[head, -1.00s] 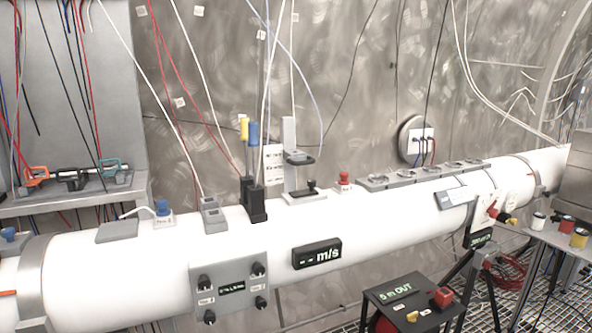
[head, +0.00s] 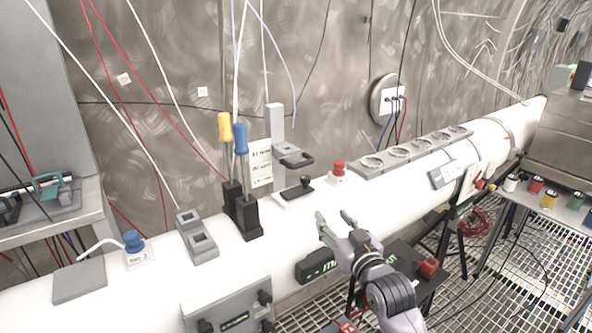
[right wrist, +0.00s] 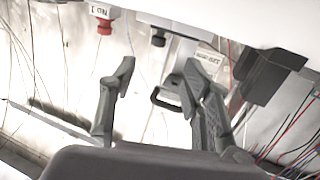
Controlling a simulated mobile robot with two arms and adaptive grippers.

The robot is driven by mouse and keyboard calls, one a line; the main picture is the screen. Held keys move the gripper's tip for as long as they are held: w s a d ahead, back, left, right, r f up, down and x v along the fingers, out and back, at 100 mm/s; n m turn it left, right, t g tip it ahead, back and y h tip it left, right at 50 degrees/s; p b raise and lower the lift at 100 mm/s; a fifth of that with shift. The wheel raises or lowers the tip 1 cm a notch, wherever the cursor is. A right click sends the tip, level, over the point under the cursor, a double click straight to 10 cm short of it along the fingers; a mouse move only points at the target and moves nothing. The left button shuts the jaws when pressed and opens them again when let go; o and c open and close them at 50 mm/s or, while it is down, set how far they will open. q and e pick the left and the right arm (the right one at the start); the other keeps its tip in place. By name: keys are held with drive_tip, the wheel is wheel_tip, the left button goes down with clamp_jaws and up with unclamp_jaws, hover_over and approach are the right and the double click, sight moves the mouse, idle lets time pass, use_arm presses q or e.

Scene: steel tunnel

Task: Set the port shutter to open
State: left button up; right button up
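No part is readably labelled as the port shutter, so I cannot tell for sure which it is. On the white pipe (head: 330,215) stands a grey upright post (head: 275,125) with a dark looped handle (head: 294,156). At its foot is a plate with a black knob (head: 305,181). In the right wrist view the looped handle (right wrist: 160,99) and the knob (right wrist: 158,40) appear beyond the fingers. My right gripper (head: 335,215) is open and empty, in front of the post and apart from it; its spread fingers fill the wrist view (right wrist: 160,68). My left gripper is out of view.
Blue and yellow-handled levers (head: 240,140) stand left of the post. A red button (head: 338,168) and a grey strip of round ports (head: 398,152) lie to its right. Cables hang from above. A side table with coloured cups (head: 549,199) is at the right.

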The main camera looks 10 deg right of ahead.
sight(307, 181)
drive_tip(key=w+p, duration=0.1)
drive_tip(key=w, duration=0.4)
drive_tip(key=w+a+r+p, duration=0.1)
drive_tip(key=w, duration=0.5)
drive_tip(key=w+p, duration=0.2)
drive_tip(key=w, duration=0.3)
drive_tip(key=shift+w+a+r, duration=0.2)
drive_tip(key=shift+a, duration=0.05)
drive_tip(key=shift+w+f, duration=0.1)
drive_tip(key=shift+w, duration=0.7)
drive_tip(key=shift+c, duration=0.3)
clamp_jaws()
